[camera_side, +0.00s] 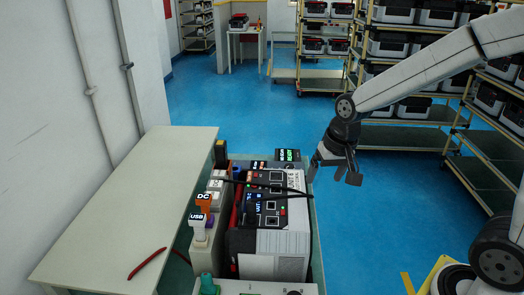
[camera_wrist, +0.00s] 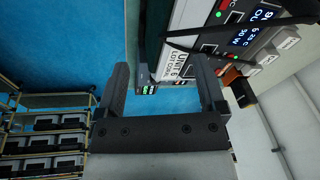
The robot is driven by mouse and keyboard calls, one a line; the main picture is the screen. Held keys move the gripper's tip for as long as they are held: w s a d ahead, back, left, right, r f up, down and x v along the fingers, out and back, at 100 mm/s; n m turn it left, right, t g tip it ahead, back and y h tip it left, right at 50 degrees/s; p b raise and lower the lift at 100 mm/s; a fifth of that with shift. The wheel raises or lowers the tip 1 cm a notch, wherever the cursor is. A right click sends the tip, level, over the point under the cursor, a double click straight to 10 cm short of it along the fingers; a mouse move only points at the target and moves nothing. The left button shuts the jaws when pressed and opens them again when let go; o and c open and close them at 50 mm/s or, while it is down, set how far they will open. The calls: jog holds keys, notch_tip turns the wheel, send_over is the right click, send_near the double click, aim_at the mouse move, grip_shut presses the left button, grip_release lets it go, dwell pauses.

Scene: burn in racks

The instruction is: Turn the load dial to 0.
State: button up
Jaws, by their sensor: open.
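My gripper (camera_side: 333,172) is open and empty, in the air just right of the units at the far end of the cart. In the wrist view, its two fingers (camera_wrist: 160,78) stand apart. A small dark instrument with a green display (camera_side: 289,155) stands at the cart's far end; its green digits also show between the fingers in the wrist view (camera_wrist: 147,90). I cannot make out the load dial in either view. The white and black unit under test (camera_side: 284,243) stands nearer on the cart, and its labelled panel (camera_wrist: 185,62) fills the upper right of the wrist view.
Connector blocks marked DC (camera_side: 204,198) and USB (camera_side: 198,226) stand left of the units. Black cables (camera_side: 262,190) cross the unit tops. A pale bench (camera_side: 130,200) with a red cable lies left.

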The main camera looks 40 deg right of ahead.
jog(key=w+d+m+y, duration=0.1)
jog(key=w+d+m, duration=0.6)
jog(key=w+m, duration=0.45)
jog(key=m+y, duration=0.2)
jog(key=m, duration=0.9)
send_over(290, 166)
jog(key=s+d, duration=0.2)
notch_tip(290, 166, down, 10)
jog(key=shift+s+d+r+t, duration=0.1)
jog(key=shift+r+t, duration=0.05)
jog(key=shift+t, duration=0.25)
jog(key=shift+x, duration=3.85)
jog(key=shift+d, duration=0.15)
jog(key=shift+h, duration=0.3)
grip_shut()
